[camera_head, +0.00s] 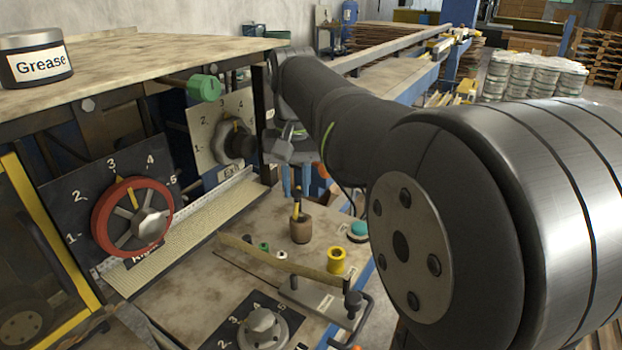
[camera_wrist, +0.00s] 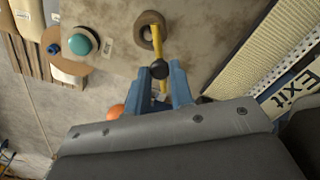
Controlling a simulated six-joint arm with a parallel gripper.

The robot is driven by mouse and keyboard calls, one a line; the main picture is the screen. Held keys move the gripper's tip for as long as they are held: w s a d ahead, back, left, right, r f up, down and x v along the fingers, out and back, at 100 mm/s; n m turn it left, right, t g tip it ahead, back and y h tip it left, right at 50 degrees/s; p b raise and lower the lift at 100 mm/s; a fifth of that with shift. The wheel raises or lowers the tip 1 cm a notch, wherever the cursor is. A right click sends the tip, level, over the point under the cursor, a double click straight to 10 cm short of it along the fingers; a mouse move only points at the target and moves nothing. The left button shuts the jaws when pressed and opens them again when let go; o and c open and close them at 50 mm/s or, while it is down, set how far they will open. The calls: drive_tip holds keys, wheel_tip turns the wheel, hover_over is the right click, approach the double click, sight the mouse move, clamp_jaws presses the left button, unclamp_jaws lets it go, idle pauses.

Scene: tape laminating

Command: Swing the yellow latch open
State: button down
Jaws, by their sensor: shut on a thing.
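The yellow latch (camera_wrist: 156,45) is a yellow bar with a dark ball part-way along it, rising from a round brown base (camera_wrist: 150,18) in the wrist view. In the head view the yellow bar (camera_head: 296,207) stands roughly upright in the brown base (camera_head: 301,230) on the bench. My gripper (camera_wrist: 160,80) has blue fingers on both sides of the bar near the dark ball and is shut on the latch. The exact finger contact is hard to see.
A red handwheel (camera_head: 110,215) and a green knob (camera_head: 204,88) stick out at left. The Exit panel (camera_wrist: 298,92) is right in the wrist view.

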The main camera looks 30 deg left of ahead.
sight(296, 191)
drive_tip(key=c, duration=1.3)
unclamp_jaws()
drive_tip(key=shift+o, duration=0.2)
wheel_tip(296, 191, up, 12)
drive_tip(key=shift+f, duration=0.15)
wheel_tip(296, 191, down, 12)
drive_tip(key=shift+w+d+n, duration=0.15)
drive_tip(key=shift+d+n, duration=0.05)
drive_tip(key=shift+n, duration=0.3)
